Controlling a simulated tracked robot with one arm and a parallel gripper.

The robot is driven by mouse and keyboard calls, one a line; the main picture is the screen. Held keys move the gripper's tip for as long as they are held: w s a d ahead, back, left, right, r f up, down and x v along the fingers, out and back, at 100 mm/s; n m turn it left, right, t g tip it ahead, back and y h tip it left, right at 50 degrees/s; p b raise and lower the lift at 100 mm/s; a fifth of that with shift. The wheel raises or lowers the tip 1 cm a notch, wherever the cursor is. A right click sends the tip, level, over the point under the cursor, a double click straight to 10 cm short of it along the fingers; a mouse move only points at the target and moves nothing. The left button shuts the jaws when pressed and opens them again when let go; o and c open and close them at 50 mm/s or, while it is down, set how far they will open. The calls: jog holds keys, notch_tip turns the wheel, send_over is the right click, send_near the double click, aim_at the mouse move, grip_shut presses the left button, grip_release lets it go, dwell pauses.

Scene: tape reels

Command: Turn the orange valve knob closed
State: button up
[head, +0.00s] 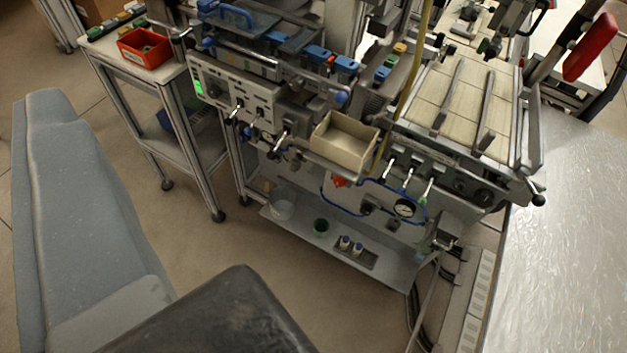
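A small orange-red knob (338,181) shows on the lower front of the machine, just below the beige open bin (343,143). It sits near the blue tubing and to the left of a round pressure gauge (404,207). The knob is small in the picture and the bin hangs close above it, so I cannot tell which way it is turned. No fingertips of my gripper show in the head view, and nothing is seen touching the knob.
A lower shelf (300,232) holds small cups. Levers (410,177) stick out right of the knob. A trolley with a red bin (143,48) stands at the back left. A shiny metal surface (565,240) fills the right.

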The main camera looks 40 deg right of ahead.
jog(key=w+d+f+m+t+b, duration=0.1)
jog(key=w+f+m+b, duration=0.1)
jog(key=w+f+m, duration=0.5)
jog(key=w+f+m+t+b, duration=0.15)
jog(key=w+f, duration=0.35)
jog(key=w, duration=0.6)
jog(key=w+d+f+m+g+h+b, duration=0.1)
jog(key=w+d+f+m+h+b, duration=0.15)
jog(key=w+d+f+m, duration=0.55)
jog(key=w+d+f+m+g+h+b, duration=0.1)
jog(key=d+f+m+h, duration=0.15)
jog(key=f, duration=0.95)
jog(key=w+d+f+m+g+h+b, duration=0.15)
jog(key=w+d+f+m+h, duration=0.3)
jog(key=f, duration=0.65)
jog(key=m+g+h+b, duration=0.5)
jog(key=m+g+h, duration=0.25)
jog(key=m, duration=0.65)
send_near(336, 184)
jog(key=x, duration=0.9)
jog(key=shift+f, duration=0.15)
